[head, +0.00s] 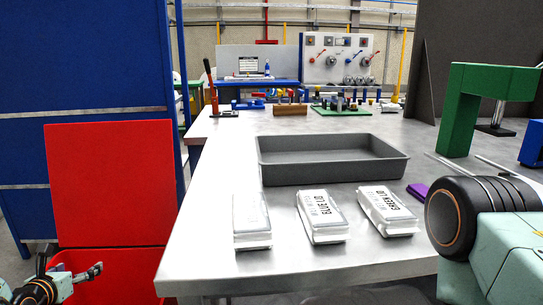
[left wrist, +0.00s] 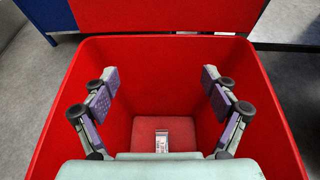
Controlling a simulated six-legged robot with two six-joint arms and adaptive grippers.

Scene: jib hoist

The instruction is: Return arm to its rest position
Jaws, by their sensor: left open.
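My left gripper (head: 72,280) shows at the bottom left of the head view, over a red bin (head: 120,290) with a raised red lid (head: 110,185). In the left wrist view, my left gripper (left wrist: 160,82) is open, with its two padded fingers spread wide and nothing between them. It points down into the red bin (left wrist: 150,47). A small white object with a printed label (left wrist: 162,142) lies on the bin floor, below the fingers and apart from them. Part of my right arm shows at the lower right of the head view; its gripper does not show.
A green stand (head: 462,115) is at the right. A blue cabinet (head: 85,60) stands behind the bin.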

